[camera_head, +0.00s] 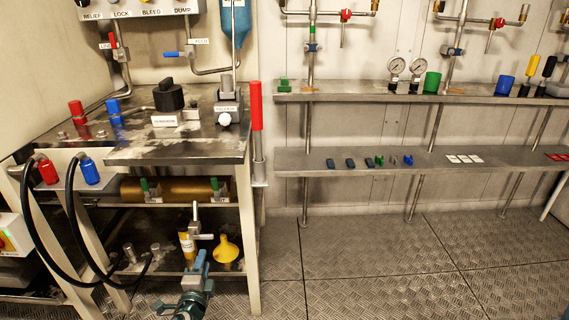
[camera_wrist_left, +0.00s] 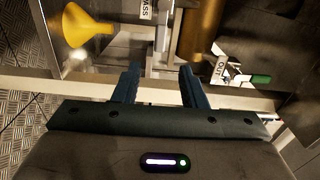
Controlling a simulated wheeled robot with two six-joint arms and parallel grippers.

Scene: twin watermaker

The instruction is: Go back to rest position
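My left gripper (camera_head: 201,260) is at the lower left of the head view, in front of the lower shelf of the metal bench (camera_head: 180,145). In the left wrist view its two blue fingers (camera_wrist_left: 160,78) are apart, with nothing held between them. A white lever-like part (camera_head: 202,222) shows just above the gripper in the head view; I cannot tell how far it is from the fingers. The yellow funnel (camera_head: 226,249) is to the right of the gripper and also shows in the left wrist view (camera_wrist_left: 80,25). My right gripper is not in view.
The bench carries a brass-coloured cylinder (camera_head: 173,190), valves and black hoses (camera_head: 75,230). A yellow bottle (camera_head: 186,245) stands on its lower shelf. Two wall shelves (camera_head: 400,160) hold small parts, gauges and cups. The chequer-plate floor (camera_head: 400,270) at the right is clear.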

